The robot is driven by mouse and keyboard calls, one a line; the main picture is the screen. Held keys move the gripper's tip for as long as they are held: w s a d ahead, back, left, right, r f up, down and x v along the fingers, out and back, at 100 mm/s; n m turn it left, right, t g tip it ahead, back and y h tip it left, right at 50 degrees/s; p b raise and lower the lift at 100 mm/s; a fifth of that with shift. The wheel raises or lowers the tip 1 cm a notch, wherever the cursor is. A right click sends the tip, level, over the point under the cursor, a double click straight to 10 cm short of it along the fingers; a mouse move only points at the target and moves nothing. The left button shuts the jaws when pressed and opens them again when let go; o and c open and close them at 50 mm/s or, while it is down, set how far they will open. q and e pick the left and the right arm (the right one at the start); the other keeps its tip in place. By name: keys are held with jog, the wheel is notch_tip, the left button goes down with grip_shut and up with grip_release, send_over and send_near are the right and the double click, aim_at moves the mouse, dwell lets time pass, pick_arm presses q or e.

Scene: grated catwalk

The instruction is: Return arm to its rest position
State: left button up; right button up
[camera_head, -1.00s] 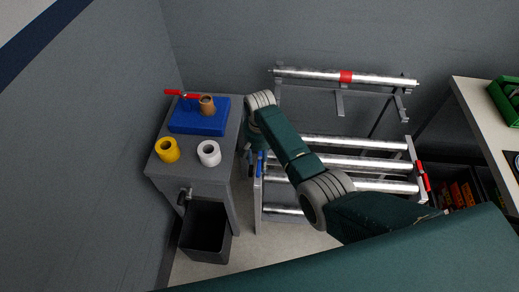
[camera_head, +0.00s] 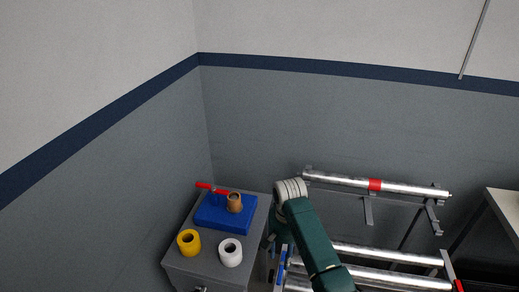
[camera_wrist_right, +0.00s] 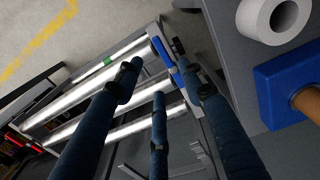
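My right arm (camera_head: 312,240) reaches out from the bottom of the head view, its wrist beside the right edge of the grey cabinet (camera_head: 257,212). Its gripper hangs below the wrist and is mostly hidden there by the arm. In the right wrist view the right gripper (camera_wrist_right: 158,72) shows its dark blue fingers spread apart, with nothing held between them. The fingers are over the end of the roller rack (camera_wrist_right: 205,130), near its blue part (camera_wrist_right: 163,50); I cannot tell whether they touch. My left gripper is in neither view.
On the cabinet are a blue block (camera_head: 213,216) with a brown cylinder (camera_head: 235,203) and red-handled tool (camera_head: 211,187), a yellow roll (camera_head: 188,242) and a white roll (camera_head: 230,252). The rack's metal rollers (camera_head: 385,255) lie right of the arm. A pale table (camera_head: 505,212) stands far right.

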jog(key=s+d+f+n+t, duration=0.1)
jog(key=s+d+f, duration=0.15)
jog(key=s, duration=0.35)
jog(key=s+d+f+n, duration=0.1)
jog(key=s+d+f, duration=0.15)
jog(key=s, duration=0.45)
jog(key=s+d+r+n+t, duration=0.1)
jog(key=s+d+r+n, duration=0.15)
jog(key=s, duration=0.65)
jog(key=s+d+r+n+t, duration=0.15)
jog(key=s+r, duration=0.25)
jog(key=s, duration=0.5)
notch_tip(320, 180, down, 30)
jog(key=s+r+g+b, duration=0.1)
jog(key=s+b, duration=0.1)
jog(key=b, duration=0.1)
jog(key=s+d+f+g+b, duration=0.1)
jog(key=s+d+f, duration=0.1)
jog(key=s+f, duration=1.4)
jog(key=shift+s+f, duration=0.25)
jog(key=shift+f, duration=0.45)
jog(key=shift+g, duration=0.25)
